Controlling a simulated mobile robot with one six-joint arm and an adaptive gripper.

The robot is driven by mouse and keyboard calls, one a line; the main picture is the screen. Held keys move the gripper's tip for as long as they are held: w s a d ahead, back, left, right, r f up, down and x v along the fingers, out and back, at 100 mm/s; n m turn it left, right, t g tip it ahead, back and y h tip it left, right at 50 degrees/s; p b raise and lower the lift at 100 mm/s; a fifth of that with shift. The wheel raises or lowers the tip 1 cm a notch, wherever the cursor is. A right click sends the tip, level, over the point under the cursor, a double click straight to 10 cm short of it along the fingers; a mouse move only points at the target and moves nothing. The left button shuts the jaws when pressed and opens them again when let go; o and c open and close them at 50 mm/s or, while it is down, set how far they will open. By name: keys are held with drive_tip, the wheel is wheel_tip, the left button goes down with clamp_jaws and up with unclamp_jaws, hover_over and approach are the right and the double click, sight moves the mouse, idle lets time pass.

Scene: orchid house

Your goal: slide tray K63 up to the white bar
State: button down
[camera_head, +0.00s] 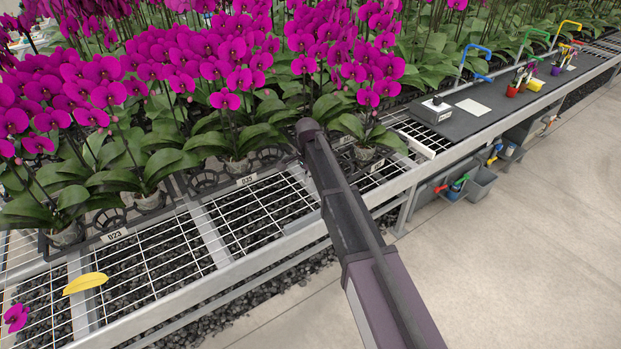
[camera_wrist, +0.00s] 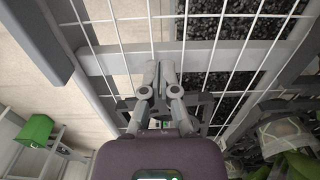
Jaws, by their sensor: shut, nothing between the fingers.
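In the wrist view my gripper (camera_wrist: 158,66) is shut and empty, its fingertips together over the white wire bench. In the head view my arm hides it. Black trays of potted magenta orchids line the bench; the near labels (camera_head: 115,235) and (camera_head: 246,180) do not clearly read K63. A third tray (camera_head: 346,141) right of my arm has a label too small to read. A white bar (camera_head: 417,146) lies across the bench beside the dark mat. In the wrist view a pale bar (camera_wrist: 110,62) runs behind the fingertips, and a dark tray frame (camera_wrist: 205,105) is close below them.
A potted orchid (camera_wrist: 282,132) stands at the right of the wrist view. A yellow leaf (camera_head: 86,283) lies on the bare wire grid at left. Tool bins (camera_head: 480,182) hang under the bench; the floor aisle is clear.

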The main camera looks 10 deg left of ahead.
wheel_tip(320, 180, up, 8)
drive_tip(key=p, duration=0.7)
drive_tip(key=shift+f, duration=0.2)
drive_tip(key=shift+d, duration=0.1)
drive_tip(key=s+d+n, duration=0.3)
drive_tip(key=s+d, duration=0.4)
drive_tip(key=d, duration=0.4)
drive_tip(key=s+d+r+n+p, duration=0.1)
drive_tip(key=s+d+n, duration=0.2)
drive_tip(key=s+d, duration=0.5)
drive_tip(key=s+d+r+n, duration=0.1)
drive_tip(key=s+d+n, duration=0.1)
drive_tip(key=s+d, duration=0.6)
drive_tip(key=d, duration=0.6)
drive_tip(key=shift+d+n+p, duration=0.35)
drive_tip(key=shift+n+p, duration=0.05)
